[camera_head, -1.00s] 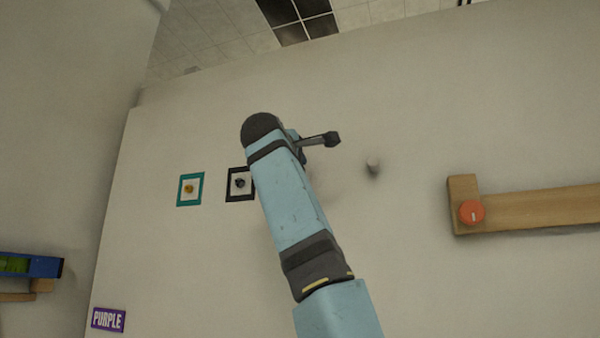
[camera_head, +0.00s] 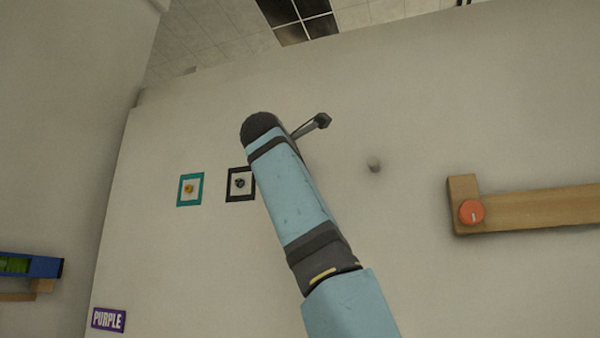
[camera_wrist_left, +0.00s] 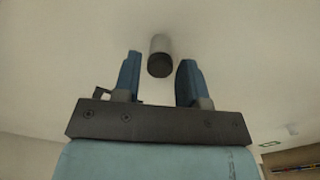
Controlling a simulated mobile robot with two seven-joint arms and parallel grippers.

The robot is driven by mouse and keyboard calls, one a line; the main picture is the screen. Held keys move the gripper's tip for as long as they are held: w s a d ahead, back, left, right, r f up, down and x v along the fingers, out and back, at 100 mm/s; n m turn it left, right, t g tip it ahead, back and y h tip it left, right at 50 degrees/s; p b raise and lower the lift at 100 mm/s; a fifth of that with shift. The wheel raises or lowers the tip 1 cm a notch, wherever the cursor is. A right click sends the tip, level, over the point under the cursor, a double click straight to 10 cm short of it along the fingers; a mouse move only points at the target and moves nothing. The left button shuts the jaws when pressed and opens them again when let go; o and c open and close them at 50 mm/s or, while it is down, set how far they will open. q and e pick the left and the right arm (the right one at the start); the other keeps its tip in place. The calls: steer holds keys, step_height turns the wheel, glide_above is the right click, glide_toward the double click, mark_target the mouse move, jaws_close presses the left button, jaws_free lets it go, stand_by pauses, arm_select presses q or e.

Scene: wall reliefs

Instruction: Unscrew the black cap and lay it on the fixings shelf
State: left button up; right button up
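In the left wrist view my left gripper (camera_wrist_left: 159,75) is open, its two blue fingers apart. A grey cylinder with a dark round end (camera_wrist_left: 160,65) stands out from the pale surface, between and beyond the fingertips; I cannot tell if they touch it. In the head view a small grey stub (camera_head: 374,164) sticks out of the wall, right of my arm. A black-framed square (camera_head: 240,184) with a small dark piece inside is left of the arm. I cannot tell which of these is the black cap. No right gripper shows. I cannot tell which shelf is the fixings shelf.
A wooden ledge (camera_head: 540,210) with a red-orange round knob (camera_head: 472,212) is at right. A teal-framed square (camera_head: 190,190) holds a yellow piece. A blue and green piece (camera_head: 30,266) sits over a wooden ledge at far left. A "PURPLE" sign (camera_head: 108,319) is below.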

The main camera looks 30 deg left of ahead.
arm_select(q)
steer(key=m+b, duration=0.4)
steer(key=m, duration=1.9)
steer(key=shift+a, duration=0.1)
steer(key=c, duration=0.6)
steer(key=n, duration=0.3)
steer(key=shift+d+r, duration=0.1)
steer(key=shift+d, duration=0.1)
steer(key=shift+c, duration=0.3)
steer(key=shift+a+n+p, duration=0.1)
steer(key=shift+n+p, duration=0.2)
steer(key=shift+n, duration=0.8)
